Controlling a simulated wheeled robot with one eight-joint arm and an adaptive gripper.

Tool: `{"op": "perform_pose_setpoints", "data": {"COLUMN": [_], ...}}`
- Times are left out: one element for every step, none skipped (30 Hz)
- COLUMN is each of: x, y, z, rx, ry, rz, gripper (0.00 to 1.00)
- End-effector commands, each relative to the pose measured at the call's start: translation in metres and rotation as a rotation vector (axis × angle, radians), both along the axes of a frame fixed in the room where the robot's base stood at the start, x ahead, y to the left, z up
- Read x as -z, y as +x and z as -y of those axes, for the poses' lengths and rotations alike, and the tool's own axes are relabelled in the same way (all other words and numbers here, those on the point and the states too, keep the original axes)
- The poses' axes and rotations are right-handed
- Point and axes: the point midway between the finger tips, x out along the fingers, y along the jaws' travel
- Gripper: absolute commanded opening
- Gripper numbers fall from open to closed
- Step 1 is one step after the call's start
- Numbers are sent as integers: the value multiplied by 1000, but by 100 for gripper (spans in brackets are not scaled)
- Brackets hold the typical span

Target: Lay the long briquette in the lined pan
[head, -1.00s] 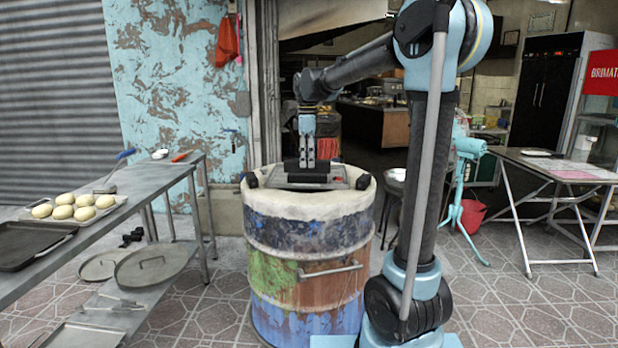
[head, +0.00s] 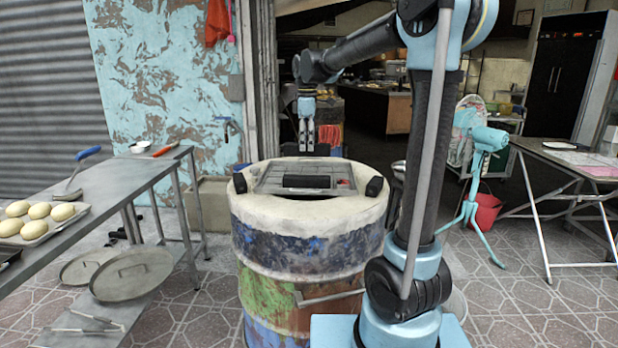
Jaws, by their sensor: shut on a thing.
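My gripper (head: 306,138) points down, shut on a long black briquette (head: 290,150) held level across the fingers. In the picture it shows just above the far rim of the barrel oven; how far off it is in depth I cannot tell. A grey, grid-patterned flat pan or grate (head: 268,181) lies in the barrel's mouth. Whether this is the lined pan I cannot tell for sure. Another dark oblong block (head: 306,182) lies on it, with a small reddish spot at its right.
The painted barrel (head: 300,245) has a pale rim with black blocks at left (head: 240,183) and right (head: 374,186). A metal table (head: 110,182) at left holds a tray of dough balls (head: 62,226). A red bucket (head: 485,212) and folding table (head: 575,157) stand right.

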Motion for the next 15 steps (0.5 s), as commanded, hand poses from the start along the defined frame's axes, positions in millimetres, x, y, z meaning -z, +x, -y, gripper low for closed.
{"op": "perform_pose_setpoints", "data": {"x": [6, 11, 18, 23, 28, 35, 39, 43, 47, 49, 52, 53, 55, 56, 58], "y": [0, 1, 1, 1, 1, 1, 1, 2, 2, 2, 2, 2, 2, 3, 3], "z": [0, 1, 1, 2, 3, 3, 4, 5, 5, 6, 6, 6, 6, 7, 7], "rx": [0, 1, 2, 3, 4, 5, 6, 7, 7, 8, 8, 9, 9, 10, 10], "ry": [0, 0, 0, 0, 0, 0, 0, 0, 0, 0, 0, 0, 0, 0, 0], "rz": [0, 0, 0, 0, 0, 0, 0, 0, 0, 0, 0, 0, 0, 0, 0], "gripper": [16, 16, 16, 16, 16, 16, 16, 16, 16, 16, 16, 16, 16, 16, 16]}}
